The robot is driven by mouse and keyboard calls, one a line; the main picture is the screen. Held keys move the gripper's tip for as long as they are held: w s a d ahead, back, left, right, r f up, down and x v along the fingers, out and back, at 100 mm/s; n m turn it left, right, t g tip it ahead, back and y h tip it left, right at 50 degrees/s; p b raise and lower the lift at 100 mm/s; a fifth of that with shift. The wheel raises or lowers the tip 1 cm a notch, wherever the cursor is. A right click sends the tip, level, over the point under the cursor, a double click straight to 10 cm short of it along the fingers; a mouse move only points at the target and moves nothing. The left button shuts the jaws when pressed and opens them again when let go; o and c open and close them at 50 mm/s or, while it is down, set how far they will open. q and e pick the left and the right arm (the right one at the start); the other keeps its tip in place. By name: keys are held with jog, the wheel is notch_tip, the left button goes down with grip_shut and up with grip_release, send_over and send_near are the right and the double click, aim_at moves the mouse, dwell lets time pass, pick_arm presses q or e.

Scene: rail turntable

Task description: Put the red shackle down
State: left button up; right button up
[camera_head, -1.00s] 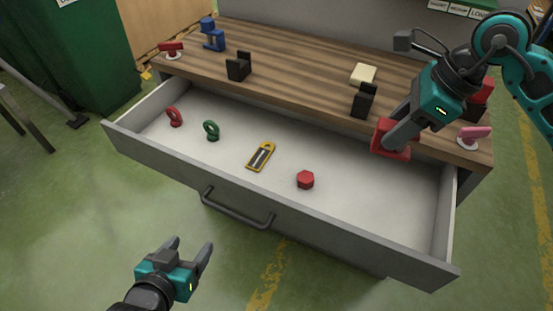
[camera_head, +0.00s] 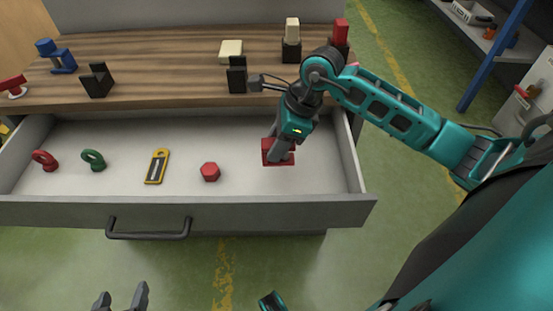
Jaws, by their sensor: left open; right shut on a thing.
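My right gripper (camera_head: 283,153) is shut on a blocky red piece, which I take for the red shackle (camera_head: 268,153). The fingers hide part of it. It is over the right part of the open drawer (camera_head: 323,181), to the right of a red hexagonal piece (camera_head: 210,172). I cannot tell whether it touches the drawer floor. My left gripper (camera_head: 121,300) is open and empty, in front of the drawer at the bottom edge; only its fingertips show.
The drawer also holds a yellow-framed tool (camera_head: 157,166), a green ring piece (camera_head: 93,160) and a red ring piece (camera_head: 44,160). Black holders (camera_head: 237,76) and a blue clamp-like thing (camera_head: 57,57) stand on the wooden top (camera_head: 150,62). The drawer floor around the held piece is clear.

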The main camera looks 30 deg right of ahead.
notch_tip(320, 180, down, 5)
jog(key=shift+r+b, duration=0.1)
jog(key=shift+b, duration=0.4)
jog(key=o, duration=1.2)
jog(key=shift+f, duration=0.2)
jog(key=shift+r, duration=0.25)
jog(key=p+v, duration=0.2)
jog(key=v, duration=0.9)
jog(key=shift+s+d+r, duration=0.15)
jog(key=shift+r, duration=0.2)
